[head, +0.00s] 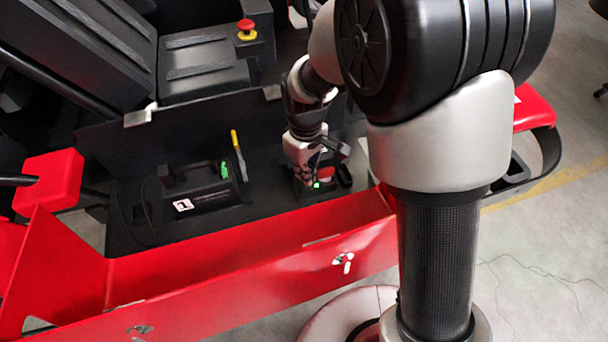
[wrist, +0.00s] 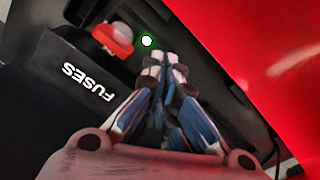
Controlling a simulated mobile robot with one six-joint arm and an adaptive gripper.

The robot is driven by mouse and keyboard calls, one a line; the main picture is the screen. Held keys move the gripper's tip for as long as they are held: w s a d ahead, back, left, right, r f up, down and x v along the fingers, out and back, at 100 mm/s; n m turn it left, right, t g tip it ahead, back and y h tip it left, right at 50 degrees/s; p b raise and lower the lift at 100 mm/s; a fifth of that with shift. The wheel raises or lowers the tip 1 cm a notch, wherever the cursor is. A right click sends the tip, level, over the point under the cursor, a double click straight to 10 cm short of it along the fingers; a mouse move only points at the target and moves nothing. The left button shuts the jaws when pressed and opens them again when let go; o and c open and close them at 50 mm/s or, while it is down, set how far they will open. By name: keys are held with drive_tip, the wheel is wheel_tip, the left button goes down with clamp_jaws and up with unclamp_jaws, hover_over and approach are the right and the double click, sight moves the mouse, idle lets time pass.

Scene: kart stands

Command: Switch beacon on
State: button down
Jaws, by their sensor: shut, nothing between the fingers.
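In the head view my gripper (head: 312,178) reaches down low over the kart's floor. My fingers hide part of the panel.
A black box marked FUSES (wrist: 80,80) lies left of my fingers. The red side bodywork (head: 250,235) runs close by. A black case (head: 190,190), a yellow-topped stick (head: 237,145) and a red mushroom button (head: 246,28) are farther left.

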drive_tip(key=shift+r+p, duration=1.55)
drive_tip(key=shift+r, duration=0.65)
